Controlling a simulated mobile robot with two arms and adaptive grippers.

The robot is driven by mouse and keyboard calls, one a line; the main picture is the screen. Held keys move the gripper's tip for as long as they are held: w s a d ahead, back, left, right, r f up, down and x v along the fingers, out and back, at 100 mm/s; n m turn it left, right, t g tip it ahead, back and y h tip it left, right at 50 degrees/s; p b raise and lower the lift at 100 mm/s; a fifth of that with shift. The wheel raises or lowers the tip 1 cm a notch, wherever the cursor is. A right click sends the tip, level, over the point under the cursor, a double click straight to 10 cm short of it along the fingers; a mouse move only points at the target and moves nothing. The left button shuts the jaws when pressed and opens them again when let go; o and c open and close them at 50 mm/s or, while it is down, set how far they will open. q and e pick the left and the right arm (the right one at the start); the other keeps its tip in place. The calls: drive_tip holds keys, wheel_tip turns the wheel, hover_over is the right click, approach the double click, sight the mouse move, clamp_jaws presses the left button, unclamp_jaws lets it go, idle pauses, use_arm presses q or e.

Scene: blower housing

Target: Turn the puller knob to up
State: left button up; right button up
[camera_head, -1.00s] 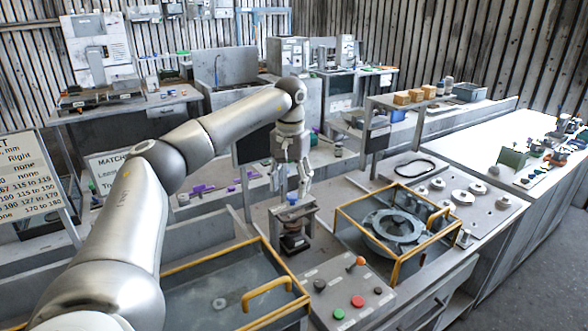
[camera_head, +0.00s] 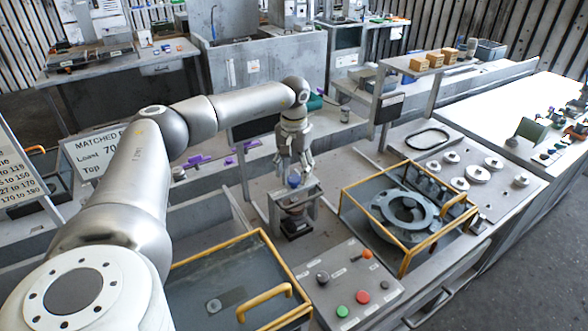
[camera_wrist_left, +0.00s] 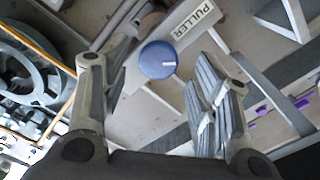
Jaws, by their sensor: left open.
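The puller knob (camera_wrist_left: 158,60) is a round blue knob with a white pointer line, on top of the puller stand beside a "PULLER" label (camera_wrist_left: 198,18). In the head view the blue knob (camera_head: 294,181) sits on the grey puller stand (camera_head: 312,189). My left gripper (camera_head: 294,168) points down right above the knob. In the wrist view its open fingers (camera_wrist_left: 160,95) stand apart on either side, with the knob between and beyond them. I cannot tell whether they touch it. My right gripper is not in view.
Right of the stand is a yellow-framed guard (camera_head: 345,192) around a grey ring (camera_head: 408,212). In front is a control panel (camera_head: 330,268) with green and red buttons and an orange-tipped lever. A second yellow-framed cover (camera_head: 190,285) lies at the front left.

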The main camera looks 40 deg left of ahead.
use_arm(q)
drive_tip(key=shift+f, duration=0.8)
drive_tip(key=shift+c, duration=0.5)
drive_tip(key=c, duration=0.9)
drive_tip(key=shift+n, duration=0.3)
drive_tip(key=shift+c, duration=0.2)
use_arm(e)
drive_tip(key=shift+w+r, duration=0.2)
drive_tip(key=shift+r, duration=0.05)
